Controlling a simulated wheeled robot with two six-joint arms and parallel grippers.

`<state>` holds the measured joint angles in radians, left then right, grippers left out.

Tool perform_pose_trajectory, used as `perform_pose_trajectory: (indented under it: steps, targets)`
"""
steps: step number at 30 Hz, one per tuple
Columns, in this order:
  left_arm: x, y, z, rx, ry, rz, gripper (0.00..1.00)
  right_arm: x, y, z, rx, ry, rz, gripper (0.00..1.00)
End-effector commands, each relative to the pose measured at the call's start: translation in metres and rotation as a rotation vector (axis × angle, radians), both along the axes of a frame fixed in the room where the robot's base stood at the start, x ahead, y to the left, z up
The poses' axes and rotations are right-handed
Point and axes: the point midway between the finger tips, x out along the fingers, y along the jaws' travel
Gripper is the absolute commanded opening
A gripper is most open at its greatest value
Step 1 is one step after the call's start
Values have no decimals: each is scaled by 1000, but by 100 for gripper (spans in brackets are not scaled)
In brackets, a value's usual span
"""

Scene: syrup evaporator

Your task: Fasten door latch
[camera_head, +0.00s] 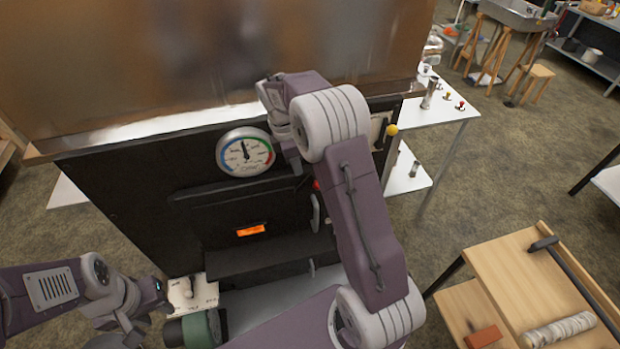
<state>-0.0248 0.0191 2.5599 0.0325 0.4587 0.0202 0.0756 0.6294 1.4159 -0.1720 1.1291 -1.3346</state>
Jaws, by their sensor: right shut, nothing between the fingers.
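The black evaporator front (130,190) holds a dark door (225,215) with a glowing orange slot (251,231). The door looks closed, lying against the front. A pale metal handle (316,212), possibly the latch, stands at the door's right edge with a small red spot above it. My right arm crosses in front and hides part of this edge. My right gripper (292,155) is mostly hidden by its own wrist, beside the dial and above the handle; it is shut and holds nothing visible. My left gripper (140,320) is low at the left, apart from the door; its fingers are unclear.
A round dial gauge (245,152) sits above the door. A large copper-coloured pan (180,60) is over the front. A yellow knob (391,130) sticks out at right. Open floor lies between.

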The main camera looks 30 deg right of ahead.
Motion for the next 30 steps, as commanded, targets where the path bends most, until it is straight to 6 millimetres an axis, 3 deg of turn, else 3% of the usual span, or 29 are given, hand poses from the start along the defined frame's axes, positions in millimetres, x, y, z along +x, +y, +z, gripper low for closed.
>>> perform_pose_trajectory:
  steps: [6,12,30]
  targets:
    - [0,0,1,0,0,0,36,-3,-9,-45,-1,2,-1,0]
    - [0,0,5,0,0,0,36,-7,-33,-60,1,2,-1,0]
    - [0,0,7,0,0,0,36,-10,-40,-63,14,-4,0,0]
